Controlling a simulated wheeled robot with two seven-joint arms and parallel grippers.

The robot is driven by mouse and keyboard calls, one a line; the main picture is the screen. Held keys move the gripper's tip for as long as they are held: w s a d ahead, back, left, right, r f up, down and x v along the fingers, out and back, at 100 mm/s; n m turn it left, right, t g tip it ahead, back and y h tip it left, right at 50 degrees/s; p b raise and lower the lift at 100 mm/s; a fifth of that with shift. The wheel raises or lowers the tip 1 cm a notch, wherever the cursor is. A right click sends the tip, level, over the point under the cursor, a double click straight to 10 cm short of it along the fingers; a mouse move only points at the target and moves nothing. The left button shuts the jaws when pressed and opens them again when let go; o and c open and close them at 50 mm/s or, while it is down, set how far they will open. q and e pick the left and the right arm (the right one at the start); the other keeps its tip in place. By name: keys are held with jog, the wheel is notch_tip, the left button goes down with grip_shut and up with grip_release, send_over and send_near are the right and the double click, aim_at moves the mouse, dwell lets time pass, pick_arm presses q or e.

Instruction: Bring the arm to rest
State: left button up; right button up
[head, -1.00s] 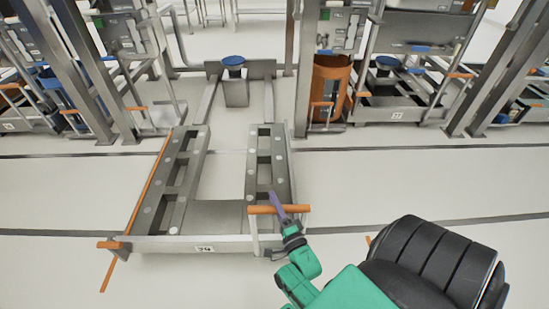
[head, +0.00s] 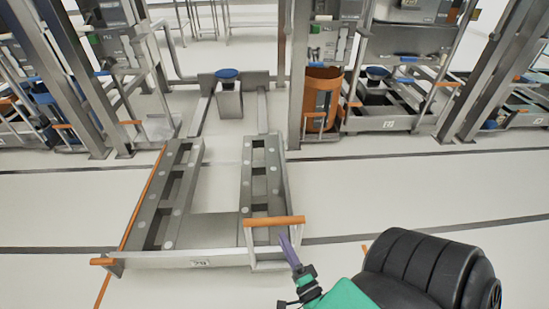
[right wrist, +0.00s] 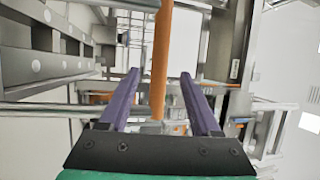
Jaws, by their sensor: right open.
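My right gripper (head: 289,252) has purple fingers on a green arm, low in the head view. It is just below and right of the orange handle bar (head: 273,221) at the near right corner of the grey metal floor frame (head: 205,255). In the right wrist view the two purple fingers (right wrist: 155,90) are spread apart. The orange bar (right wrist: 161,60) shows in the gap between them, apparently beyond the fingertips, and nothing is gripped. My left gripper is not in view.
An orange bin (head: 323,97) stands at the back among metal posts. A blue-topped pedestal (head: 228,95) stands at the far end of the frame. Equipment racks line the back. Pale floor (head: 400,180) is clear to the right of the frame.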

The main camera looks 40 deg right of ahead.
jog(key=v, duration=0.4)
jog(key=shift+s, duration=0.1)
jog(key=shift+a, duration=0.1)
